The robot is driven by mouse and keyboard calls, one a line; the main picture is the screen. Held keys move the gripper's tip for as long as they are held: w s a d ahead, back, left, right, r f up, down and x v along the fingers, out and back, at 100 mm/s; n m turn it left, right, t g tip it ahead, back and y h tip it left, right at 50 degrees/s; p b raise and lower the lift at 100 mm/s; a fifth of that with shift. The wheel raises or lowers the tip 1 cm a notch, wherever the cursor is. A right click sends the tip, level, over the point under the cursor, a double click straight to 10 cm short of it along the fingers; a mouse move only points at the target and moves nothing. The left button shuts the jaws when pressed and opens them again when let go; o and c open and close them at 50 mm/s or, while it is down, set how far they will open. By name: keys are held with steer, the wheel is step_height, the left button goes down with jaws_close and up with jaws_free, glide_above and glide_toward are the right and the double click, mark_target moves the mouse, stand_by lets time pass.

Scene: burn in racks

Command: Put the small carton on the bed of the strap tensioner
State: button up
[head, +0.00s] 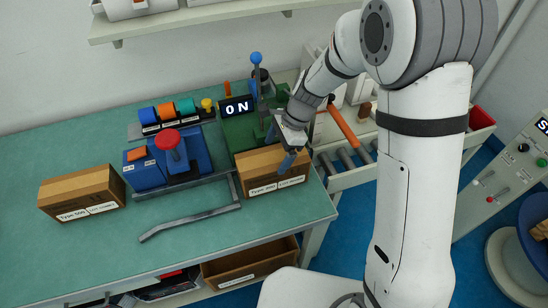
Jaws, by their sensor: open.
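A brown carton (262,170) with a white label reading "Type" sits at the right end of the green bench, against the front of a green machine (240,131) with a lit "ON" display. I take this machine for the strap tensioner; its bed is mostly hidden, and I cannot tell whether the carton rests on it. A second brown carton (80,190), also labelled "Type", sits alone at the left. My gripper (281,149) is open at the right carton's upper right part, with a finger in front of its face. It hides part of the carton.
A blue device (146,172) with a red knob stands between the cartons. A bent grey bar (190,222) lies in front. Coloured rolls (166,111) stand behind. A roller conveyor (350,160) is right of the bench. The bench's left front is clear.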

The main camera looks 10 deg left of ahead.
steer(key=v, duration=0.8)
steer(key=s+d+r+n+t+h, duration=0.1)
steer(key=s+d+r+n, duration=0.2)
steer(key=d, duration=0.5)
steer(key=s+d+r+n+t+h, duration=0.1)
steer(key=s+d+r+n+t, duration=0.1)
steer(key=s+d+n, duration=0.3)
steer(key=s+d+r+n+t+h, duration=0.1)
steer(key=s+d+r+n+t, duration=0.1)
steer(key=s+d, duration=0.6)
step_height(320, 180, up, 2)
steer(key=d+n, duration=0.1)
steer(key=d, duration=0.1)
steer(key=shift+d+r+n+h, duration=0.2)
steer(key=shift+d+n+h, duration=0.15)
steer(key=shift+n+h, duration=0.05)
steer(key=shift+s, duration=0.1)
